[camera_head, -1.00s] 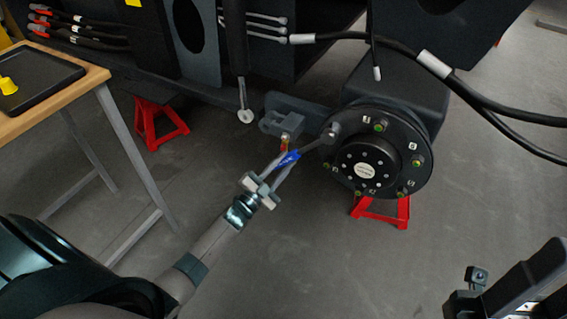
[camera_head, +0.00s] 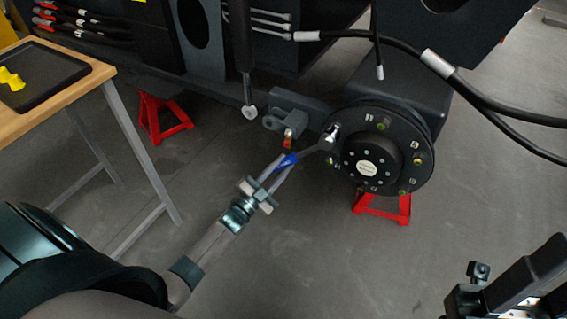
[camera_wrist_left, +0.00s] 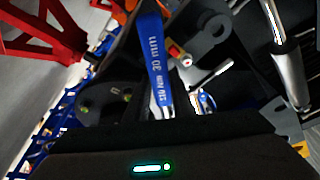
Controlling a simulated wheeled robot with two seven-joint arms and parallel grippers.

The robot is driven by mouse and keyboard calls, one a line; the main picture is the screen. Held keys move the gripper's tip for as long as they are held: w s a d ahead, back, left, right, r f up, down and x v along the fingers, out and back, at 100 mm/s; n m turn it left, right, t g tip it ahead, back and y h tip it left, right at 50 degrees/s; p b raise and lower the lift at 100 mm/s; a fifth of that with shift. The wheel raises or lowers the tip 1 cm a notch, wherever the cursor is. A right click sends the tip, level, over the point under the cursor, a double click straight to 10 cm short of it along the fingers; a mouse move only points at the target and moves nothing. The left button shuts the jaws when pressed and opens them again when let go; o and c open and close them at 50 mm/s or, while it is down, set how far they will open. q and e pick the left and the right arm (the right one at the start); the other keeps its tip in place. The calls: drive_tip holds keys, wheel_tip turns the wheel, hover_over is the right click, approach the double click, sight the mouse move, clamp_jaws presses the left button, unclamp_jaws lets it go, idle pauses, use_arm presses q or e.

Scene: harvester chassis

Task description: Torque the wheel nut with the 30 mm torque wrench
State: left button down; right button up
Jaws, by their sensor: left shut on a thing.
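My left gripper (camera_head: 274,174) is shut on the blue handle of the torque wrench (camera_head: 287,162). In the left wrist view the blue handle (camera_wrist_left: 157,60) carries white lettering that includes "30". The wrench's dark head end reaches the upper left rim of the black wheel hub (camera_head: 392,160), at a stud position there. I cannot tell whether it is seated on the wheel nut (camera_head: 333,130), which is partly hidden. Other nuts (camera_head: 382,126) with green or yellow marks sit around the hub face. My right gripper (camera_head: 470,297) shows partly at the lower right; its jaws are unclear.
A red stand (camera_head: 384,204) is under the hub and another red stand (camera_head: 162,118) is behind the table. The wooden table (camera_head: 92,76) with a black tray (camera_head: 60,75) is at the left. Black hoses (camera_head: 470,90) cross the upper right.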

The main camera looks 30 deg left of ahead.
use_arm(q)
drive_tip(key=shift+s+r, duration=0.15)
drive_tip(key=shift+s, duration=0.15)
drive_tip(key=shift+s+p, duration=0.7)
drive_tip(key=shift+s, duration=0.55)
drive_tip(key=shift+s+a+p, duration=0.15)
drive_tip(key=shift+s+p, duration=0.7)
drive_tip(key=shift+s, duration=1.8)
